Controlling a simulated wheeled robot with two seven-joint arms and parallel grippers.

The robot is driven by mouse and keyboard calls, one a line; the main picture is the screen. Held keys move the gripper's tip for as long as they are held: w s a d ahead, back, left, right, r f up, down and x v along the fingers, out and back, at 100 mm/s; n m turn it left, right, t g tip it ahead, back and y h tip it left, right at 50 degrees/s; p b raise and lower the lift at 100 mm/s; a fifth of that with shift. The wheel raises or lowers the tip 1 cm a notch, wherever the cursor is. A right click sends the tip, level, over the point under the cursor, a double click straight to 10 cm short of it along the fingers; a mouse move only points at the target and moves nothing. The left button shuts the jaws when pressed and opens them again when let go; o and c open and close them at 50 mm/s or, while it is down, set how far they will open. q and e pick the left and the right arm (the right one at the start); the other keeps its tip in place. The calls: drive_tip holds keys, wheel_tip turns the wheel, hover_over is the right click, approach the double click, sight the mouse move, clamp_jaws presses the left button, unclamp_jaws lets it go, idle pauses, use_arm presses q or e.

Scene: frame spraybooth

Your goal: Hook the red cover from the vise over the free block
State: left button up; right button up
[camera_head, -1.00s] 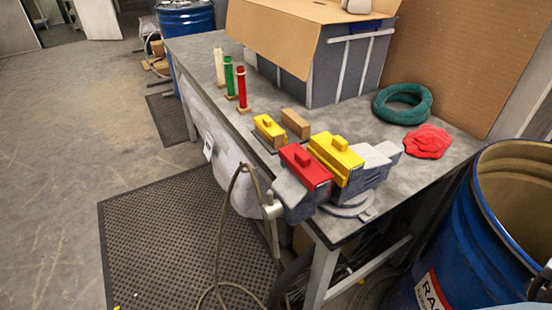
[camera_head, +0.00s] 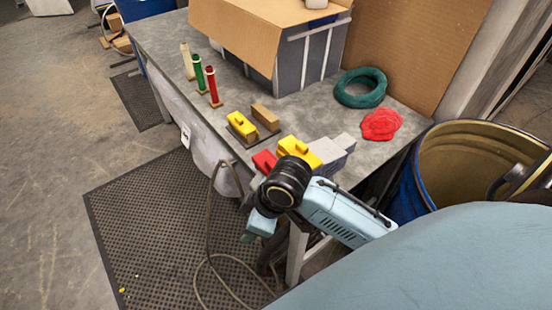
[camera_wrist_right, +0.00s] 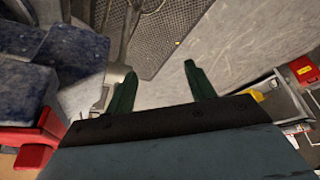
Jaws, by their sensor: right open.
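The red cover (camera_head: 264,162) sits at the vise (camera_head: 335,150) in the head view, partly hidden by my right arm. In the right wrist view, a red part, apparently this cover (camera_wrist_right: 30,145), is at the lower left beside blue-grey vise jaws (camera_wrist_right: 65,60). A yellow cover (camera_head: 305,150) is also on the vise. The free block (camera_head: 265,116) is bare wood, next to a block with a yellow cover (camera_head: 241,124). My right gripper (camera_wrist_right: 160,70) is open and empty, beside the vise and apart from the red cover. My left gripper is not in view.
On the bench (camera_head: 165,45) are a cardboard-topped crate (camera_head: 265,35), cream, green and red upright cylinders, a teal ring (camera_head: 361,88) and a red cloth (camera_head: 381,124). A blue barrel (camera_head: 470,160) stands at the right. A hose (camera_head: 208,215) hangs in front over a floor mat (camera_head: 140,220).

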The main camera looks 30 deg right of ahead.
drive_tip(key=w+r+n+g+p, duration=0.1)
drive_tip(key=w+r+n, duration=0.3)
drive_tip(key=r, duration=0.5)
wheel_tip(320, 180, up, 13)
drive_tip(key=n+g+h, duration=0.2)
drive_tip(key=n+h, duration=0.1)
drive_tip(key=n, duration=0.3)
hover_over(274, 162)
wheel_tip(274, 162, down, 8)
drive_tip(key=shift+w+d+r+p, duration=0.1)
drive_tip(key=shift+p, duration=0.2)
drive_tip(key=shift+f, duration=2.75)
drive_tip(key=shift+c, duration=0.3)
drive_tip(key=c, duration=1)
drive_tip(key=shift+r, duration=0.2)
